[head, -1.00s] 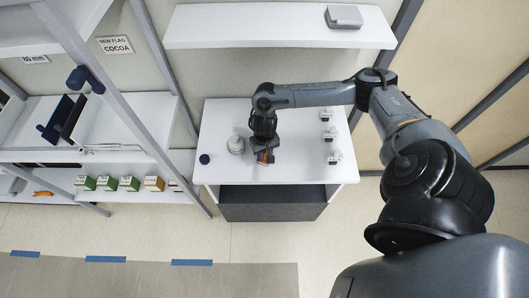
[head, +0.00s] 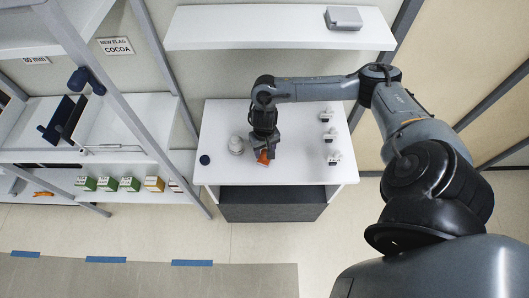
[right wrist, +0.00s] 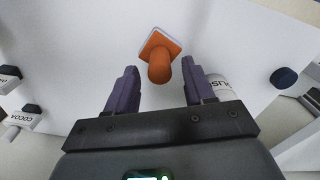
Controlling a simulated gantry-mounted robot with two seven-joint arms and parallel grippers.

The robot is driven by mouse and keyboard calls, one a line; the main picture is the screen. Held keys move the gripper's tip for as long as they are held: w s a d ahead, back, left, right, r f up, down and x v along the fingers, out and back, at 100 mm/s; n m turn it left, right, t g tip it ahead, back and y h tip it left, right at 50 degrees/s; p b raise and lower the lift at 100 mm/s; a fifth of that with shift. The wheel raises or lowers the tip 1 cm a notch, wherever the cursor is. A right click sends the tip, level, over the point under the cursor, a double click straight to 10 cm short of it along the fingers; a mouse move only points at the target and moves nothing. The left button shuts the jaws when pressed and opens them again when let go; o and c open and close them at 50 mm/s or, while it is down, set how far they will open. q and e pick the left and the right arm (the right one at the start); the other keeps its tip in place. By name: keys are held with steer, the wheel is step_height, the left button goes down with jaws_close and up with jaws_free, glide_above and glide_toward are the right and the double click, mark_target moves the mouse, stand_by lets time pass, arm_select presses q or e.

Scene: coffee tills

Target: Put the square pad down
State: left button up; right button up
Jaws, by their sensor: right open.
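The square pad has an orange round handle on a square base with a pale rim. In the right wrist view the pad (right wrist: 158,48) stands on the white counter (right wrist: 80,40), handle toward the camera. My right gripper (right wrist: 159,66) is open, its purple fingers on either side of the handle with gaps showing. In the head view the orange pad (head: 264,158) shows just below my right gripper (head: 264,146), which partly hides it. My left gripper is not in view.
A pale round container (head: 236,145) stands just left of the gripper, and a dark blue round piece (head: 204,160) lies further left. Small white labelled items (head: 329,136) line the counter's right side. The front middle of the counter (head: 290,173) is clear.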

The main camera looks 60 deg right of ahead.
mark_target(263, 152)
step_height(263, 152, up, 8)
steer(key=shift+f+p, duration=0.2)
steer(key=shift+p, duration=0.8)
steer(key=shift+r, duration=0.3)
steer(key=shift+w+a, duration=0.15)
steer(key=shift+a, duration=0.25)
steer(key=w+a+n+t+y, duration=0.25)
steer(key=a+n, duration=0.25)
steer(key=a, duration=0.9)
steer(key=w+a+n+t+y, duration=0.1)
steer(key=a+n+t, duration=0.35)
steer(key=a, duration=0.95)
steer(key=s+d+g+h, duration=0.3)
steer(key=s+d, duration=0.4)
steer(key=s, duration=0.6)
steer(key=shift+s+d+r, duration=0.15)
steer(key=shift+r, duration=0.05)
steer(key=shift+r+n+p, duration=0.1)
steer(key=shift+n+p, duration=0.15)
steer(key=shift+p, duration=0.1)
